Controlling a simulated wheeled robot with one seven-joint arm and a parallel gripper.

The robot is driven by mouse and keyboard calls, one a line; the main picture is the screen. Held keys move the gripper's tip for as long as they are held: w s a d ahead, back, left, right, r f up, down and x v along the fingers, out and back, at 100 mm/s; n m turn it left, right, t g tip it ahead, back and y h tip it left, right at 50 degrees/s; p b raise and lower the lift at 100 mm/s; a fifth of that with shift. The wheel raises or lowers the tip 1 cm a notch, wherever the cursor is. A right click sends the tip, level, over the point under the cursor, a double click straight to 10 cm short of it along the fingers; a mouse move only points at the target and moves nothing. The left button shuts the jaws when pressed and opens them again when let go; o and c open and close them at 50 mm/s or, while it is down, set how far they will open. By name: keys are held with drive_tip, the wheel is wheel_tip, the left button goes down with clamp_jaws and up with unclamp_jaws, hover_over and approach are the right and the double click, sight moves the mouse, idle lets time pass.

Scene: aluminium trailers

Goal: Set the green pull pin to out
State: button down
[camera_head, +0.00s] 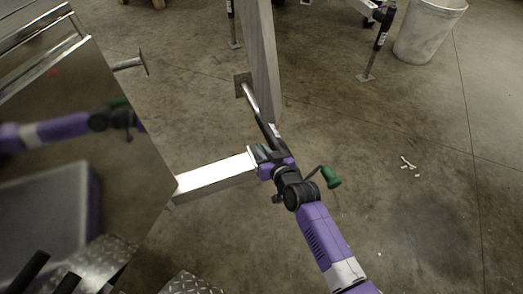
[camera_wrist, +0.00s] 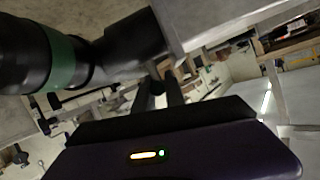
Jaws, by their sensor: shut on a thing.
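My gripper (camera_head: 272,165) reaches in from the lower right to the end of the silver trailer tongue (camera_head: 215,175). Green (camera_head: 262,152) shows right at my jaws, where the pull pin is. My jaws are shut on the pin, which they mostly hide. In the wrist view my two dark fingers (camera_wrist: 165,88) are close together, and the pin between them cannot be made out. The black jack (camera_head: 268,130) beside the tongue runs away to a flat foot plate. A black cylinder with a green band (camera_wrist: 65,60) fills the upper left of the wrist view.
A green crank grip (camera_head: 330,177) sticks out just right of my wrist. The shiny trailer panel (camera_head: 70,110) stands at left, reflecting my arm. A grey beam (camera_head: 260,55) stands behind the jack. A white bin (camera_head: 428,30) is far right. The floor at right is mostly clear.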

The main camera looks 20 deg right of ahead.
sight(262, 150)
drive_tip(key=shift+r+p, duration=1.65)
drive_tip(key=shift+r, duration=0.3)
drive_tip(key=c, duration=1.4)
unclamp_jaws()
drive_tip(key=shift+p+v, duration=0.9)
drive_tip(key=shift+v, duration=3.05)
